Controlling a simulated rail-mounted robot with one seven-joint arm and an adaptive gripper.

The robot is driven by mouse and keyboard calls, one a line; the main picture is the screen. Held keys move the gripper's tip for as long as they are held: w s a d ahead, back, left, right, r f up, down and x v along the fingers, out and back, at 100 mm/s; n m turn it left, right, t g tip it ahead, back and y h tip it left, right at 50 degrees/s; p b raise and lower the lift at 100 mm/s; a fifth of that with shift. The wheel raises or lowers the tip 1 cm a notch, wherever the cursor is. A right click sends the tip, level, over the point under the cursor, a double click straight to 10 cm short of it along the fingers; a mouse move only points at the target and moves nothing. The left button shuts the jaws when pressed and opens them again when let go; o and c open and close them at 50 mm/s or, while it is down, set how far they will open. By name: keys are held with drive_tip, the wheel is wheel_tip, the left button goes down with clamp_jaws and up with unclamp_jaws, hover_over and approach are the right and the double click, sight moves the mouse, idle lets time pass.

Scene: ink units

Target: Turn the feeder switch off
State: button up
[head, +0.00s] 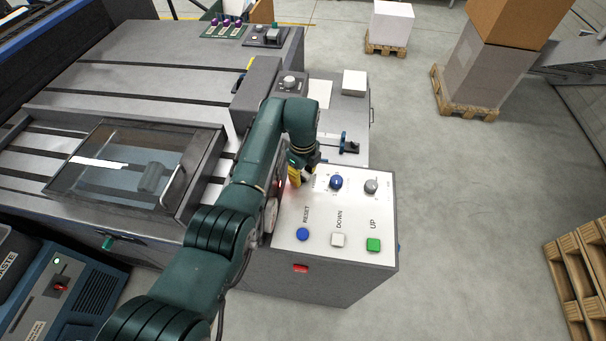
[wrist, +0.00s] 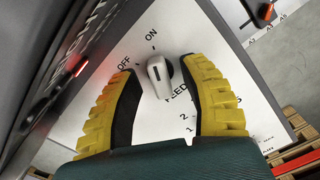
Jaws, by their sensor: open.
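The feeder switch (wrist: 158,76) is a small grey rotary knob on a white panel, seen in the wrist view. OFF is printed to its upper left, ON just above it, and FEED, partly covered, below. Its lever runs up and down in the picture; I cannot tell exactly which mark it points at. My gripper (wrist: 158,66) is open, with one yellow finger on each side of the knob. A gap shows on both sides. In the head view my gripper (head: 300,174) is over the panel's far left part and hides the switch.
The control panel (head: 318,238) also carries a blue knob (head: 336,183), a grey knob (head: 371,186), and blue RESET (head: 303,234), white DOWN (head: 338,240) and green UP (head: 373,245) buttons. A dark machine wall (wrist: 50,60) stands close on the left in the wrist view.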

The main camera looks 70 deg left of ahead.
clamp_jaws()
drive_tip(key=shift+n, duration=0.3)
idle(0.3)
drive_tip(key=n+p, duration=0.1)
drive_tip(key=n, duration=1)
drive_tip(key=shift+f, duration=0.1)
drive_tip(key=shift+n, duration=0.3)
idle(0.4)
